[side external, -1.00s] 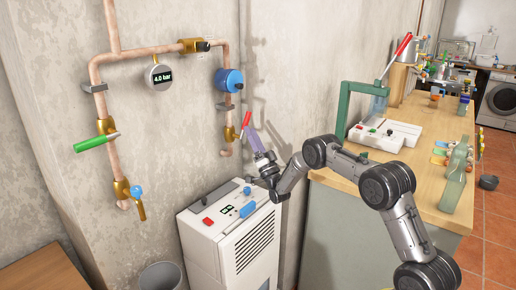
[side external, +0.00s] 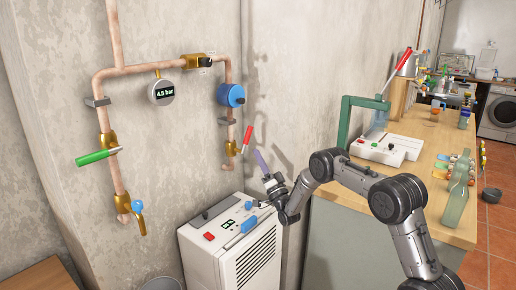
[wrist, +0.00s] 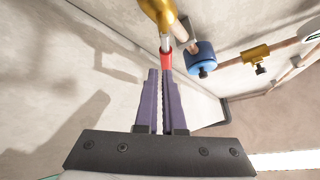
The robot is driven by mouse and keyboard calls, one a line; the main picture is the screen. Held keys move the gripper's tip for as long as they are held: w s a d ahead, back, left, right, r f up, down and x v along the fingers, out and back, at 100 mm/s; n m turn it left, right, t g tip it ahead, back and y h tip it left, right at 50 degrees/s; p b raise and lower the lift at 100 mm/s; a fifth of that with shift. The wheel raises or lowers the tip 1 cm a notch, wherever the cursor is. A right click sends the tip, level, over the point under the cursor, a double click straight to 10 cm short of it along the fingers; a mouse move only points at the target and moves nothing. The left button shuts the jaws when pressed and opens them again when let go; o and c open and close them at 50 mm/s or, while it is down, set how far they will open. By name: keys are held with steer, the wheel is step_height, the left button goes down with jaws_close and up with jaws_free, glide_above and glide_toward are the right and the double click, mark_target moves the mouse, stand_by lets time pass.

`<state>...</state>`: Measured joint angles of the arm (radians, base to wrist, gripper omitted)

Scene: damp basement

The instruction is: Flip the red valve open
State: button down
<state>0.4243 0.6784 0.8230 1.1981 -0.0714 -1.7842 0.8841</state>
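The red valve handle (side external: 247,138) slants up and right from its brass body (side external: 231,148), low on the right copper pipe. In the wrist view the red grip (wrist: 166,61) lies just beyond my fingertips, with a pale metal stem behind it. My gripper (side external: 257,151) has purple fingers pointing up and left, just below and right of the handle. In the wrist view my fingers (wrist: 160,72) are close together, with only a thin slit and nothing seen between them. Whether a fingertip touches the grip I cannot tell.
A blue round fitting (side external: 231,95) sits above the red valve. A green-handled valve (side external: 96,157) and a gauge reading 4.5 bar (side external: 162,93) are further left. A white dehumidifier (side external: 228,245) stands below my gripper. A wooden bench (side external: 425,205) lies right.

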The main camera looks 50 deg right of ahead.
steer(key=d+r+m+g, duration=0.3)
steer(key=r+m+g, duration=0.3)
steer(key=m, duration=0.2)
steer(key=s+a+m+g+y, duration=0.1)
steer(key=s+m+g, duration=0.3)
steer(key=s+m, duration=0.25)
steer(key=shift+m+g, duration=0.25)
steer(key=shift+g, duration=0.05)
steer(key=x, duration=1)
steer(key=shift+w+a+r, duration=0.15)
steer(key=shift+w, duration=0.2)
steer(key=shift+w+a+r, duration=0.15)
steer(key=shift+a+r, duration=0.4)
steer(key=shift+a, duration=0.3)
steer(key=shift+w+a+r, duration=0.2)
steer(key=shift+a+r, duration=0.3)
steer(key=shift+a, duration=0.4)
